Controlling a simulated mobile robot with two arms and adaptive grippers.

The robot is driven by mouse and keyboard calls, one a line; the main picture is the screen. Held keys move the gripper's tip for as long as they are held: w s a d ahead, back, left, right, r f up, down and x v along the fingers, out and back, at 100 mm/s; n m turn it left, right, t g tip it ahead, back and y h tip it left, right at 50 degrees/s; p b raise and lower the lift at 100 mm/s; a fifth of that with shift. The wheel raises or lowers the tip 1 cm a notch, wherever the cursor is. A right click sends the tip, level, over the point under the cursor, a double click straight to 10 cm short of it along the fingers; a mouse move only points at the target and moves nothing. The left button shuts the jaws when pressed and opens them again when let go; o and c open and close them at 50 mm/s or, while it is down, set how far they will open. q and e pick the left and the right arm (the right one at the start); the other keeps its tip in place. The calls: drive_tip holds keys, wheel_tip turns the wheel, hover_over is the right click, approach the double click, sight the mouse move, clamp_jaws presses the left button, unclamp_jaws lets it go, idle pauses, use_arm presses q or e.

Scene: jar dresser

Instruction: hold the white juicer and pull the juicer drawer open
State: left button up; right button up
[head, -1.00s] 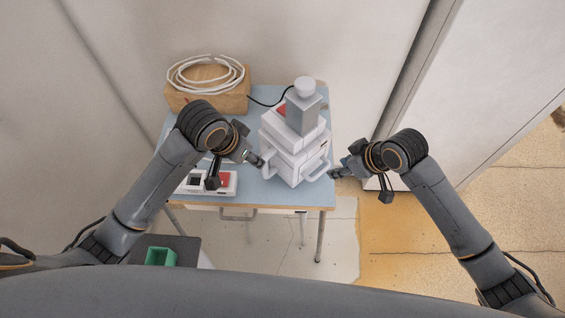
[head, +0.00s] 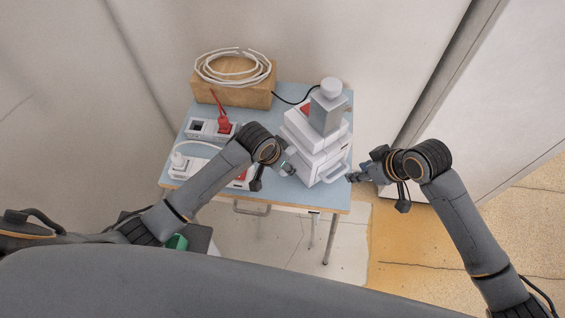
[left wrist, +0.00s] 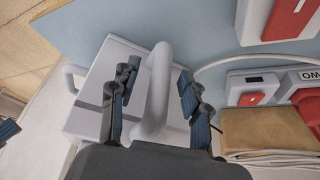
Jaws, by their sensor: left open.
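The white juicer (head: 318,150) stands upright at the table's right side, with a grey block and round knob on top. My left gripper (head: 287,168) is at its left side. In the left wrist view, the left gripper (left wrist: 158,98) is open, with a white handle (left wrist: 155,85) between its fingers; contact is unclear. The white body (left wrist: 92,88) lies beside it, and a second handle (left wrist: 70,78) shows beyond. My right gripper (head: 356,177) is beside the juicer's right handle (head: 335,172); its opening is too small to tell. No open drawer shows on the juicer.
The blue table (head: 290,93) holds a wooden box (head: 232,98) with a white coiled cable (head: 235,66) and white-and-red devices (head: 210,128). A table drawer handle (head: 252,209) is at the front. A wall panel stands close on the right.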

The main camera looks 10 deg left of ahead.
use_arm(q)
clamp_jaws()
idle(0.7)
use_arm(e)
drive_tip(key=shift+w+a+r, duration=0.1)
drive_tip(key=shift+w, duration=0.1)
drive_tip(key=c, duration=0.5)
drive_tip(key=shift+w+a+r+g+h, duration=0.25)
drive_tip(key=shift+w+a+r, duration=0.1)
drive_tip(key=shift+w+a, duration=0.15)
drive_tip(key=shift+w+a+r+g+h, duration=0.25)
drive_tip(key=shift+w+a+r, duration=0.1)
drive_tip(key=shift+w, duration=0.25)
clamp_jaws()
approach(339, 165)
drive_tip(key=a+f, duration=0.1)
drive_tip(key=s+a+f, duration=0.1)
drive_tip(key=a+f, duration=0.1)
drive_tip(key=shift+s+a, duration=0.25)
drive_tip(key=shift+s, duration=0.1)
